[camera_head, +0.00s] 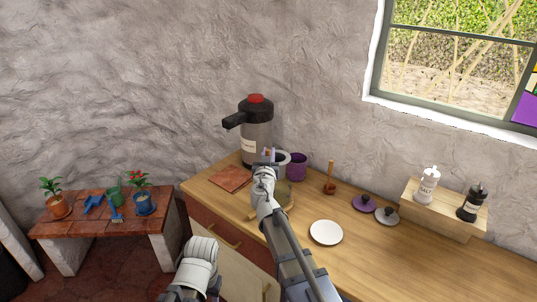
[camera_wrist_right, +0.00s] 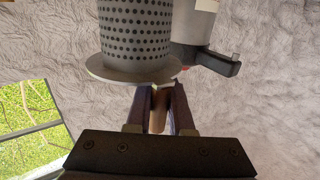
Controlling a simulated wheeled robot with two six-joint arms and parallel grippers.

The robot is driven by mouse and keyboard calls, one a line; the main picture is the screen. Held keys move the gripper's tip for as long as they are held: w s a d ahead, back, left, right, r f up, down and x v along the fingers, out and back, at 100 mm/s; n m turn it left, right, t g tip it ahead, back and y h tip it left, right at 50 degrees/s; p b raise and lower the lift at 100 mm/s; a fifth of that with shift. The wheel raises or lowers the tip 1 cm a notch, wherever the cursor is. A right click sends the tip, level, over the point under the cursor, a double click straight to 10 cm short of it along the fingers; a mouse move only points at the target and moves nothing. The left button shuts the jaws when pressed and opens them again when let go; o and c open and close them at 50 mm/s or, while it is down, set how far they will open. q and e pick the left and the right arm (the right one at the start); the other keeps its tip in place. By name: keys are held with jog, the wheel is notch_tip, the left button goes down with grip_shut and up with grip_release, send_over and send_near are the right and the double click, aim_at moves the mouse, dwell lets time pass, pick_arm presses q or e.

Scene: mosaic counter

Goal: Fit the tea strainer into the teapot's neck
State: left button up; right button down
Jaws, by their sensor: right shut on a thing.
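My right gripper (camera_head: 268,154) is shut on the short handle of the tea strainer above the counter. In the right wrist view the strainer (camera_wrist_right: 138,30) is a grey perforated cylinder with a wide flat rim, and the fingers (camera_wrist_right: 160,100) grip at that rim. In the head view the strainer's grey rim (camera_head: 284,157) shows just right of the fingers. What seems to be the teapot (camera_head: 290,193), glassy and yellowish, stands below, mostly hidden behind my right wrist. Its neck cannot be made out. Of my left arm only a white link shows; its gripper is out of view.
A pump flask (camera_head: 257,135) with a red top stands close behind the gripper. A purple canister (camera_head: 298,168) is just right. A wooden dipper (camera_head: 330,187), two lids (camera_head: 364,203), a white plate (camera_head: 326,232) and a shelf with shakers (camera_head: 428,190) lie further right. The front right counter is clear.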

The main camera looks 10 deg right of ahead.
jog(key=shift+f, duration=0.3)
dwell(0.4)
jog(key=shift+f+b, duration=1.05)
jog(key=shift+b, duration=0.2)
jog(key=shift+f+b, duration=0.3)
jog(key=shift+f, duration=0.05)
jog(key=shift+f+b, duration=1.05)
jog(key=shift+b, duration=0.05)
jog(key=shift+f+b, duration=0.3)
jog(key=shift+f+b, duration=0.65)
jog(key=shift+f, duration=0.2)
dwell(0.5)
